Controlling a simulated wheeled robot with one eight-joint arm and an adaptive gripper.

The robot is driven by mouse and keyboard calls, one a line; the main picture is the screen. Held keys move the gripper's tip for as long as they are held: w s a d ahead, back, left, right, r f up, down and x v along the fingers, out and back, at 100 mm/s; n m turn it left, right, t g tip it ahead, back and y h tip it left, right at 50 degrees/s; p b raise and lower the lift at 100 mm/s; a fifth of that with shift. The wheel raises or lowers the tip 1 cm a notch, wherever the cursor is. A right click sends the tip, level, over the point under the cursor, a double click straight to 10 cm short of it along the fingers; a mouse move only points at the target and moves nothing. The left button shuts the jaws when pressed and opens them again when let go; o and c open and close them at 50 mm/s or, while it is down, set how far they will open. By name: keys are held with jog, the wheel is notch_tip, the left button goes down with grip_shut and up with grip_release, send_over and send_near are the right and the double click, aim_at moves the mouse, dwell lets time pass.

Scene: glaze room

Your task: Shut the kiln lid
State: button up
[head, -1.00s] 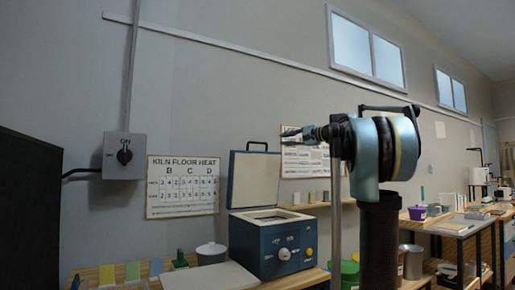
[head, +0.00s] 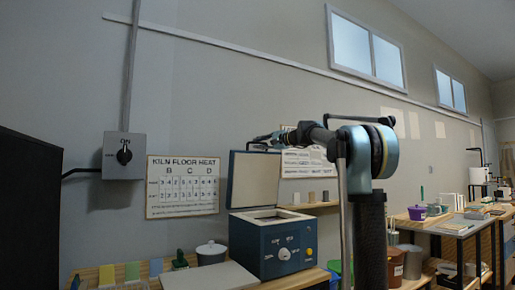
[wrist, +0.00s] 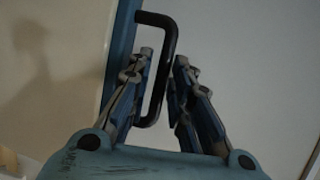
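My gripper (head: 259,141) is at the lid's top edge and hides most of the handle there. In the wrist view, the black lid handle (wrist: 157,90) lies between the two fingers of my gripper (wrist: 164,58). The fingers are apart, with the left one close to the handle and a gap to the right one.
A lidded pot (head: 211,254) and a pale board (head: 210,276) are left of the kiln. A switch box (head: 123,156) and a heat chart (head: 183,187) are on the wall. Small blocks stand on a shelf (head: 308,206) right of the lid.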

jog(key=shift+x, duration=0.85)
grip_shut()
jog(key=shift+s+d, duration=0.1)
jog(key=shift+d, duration=0.05)
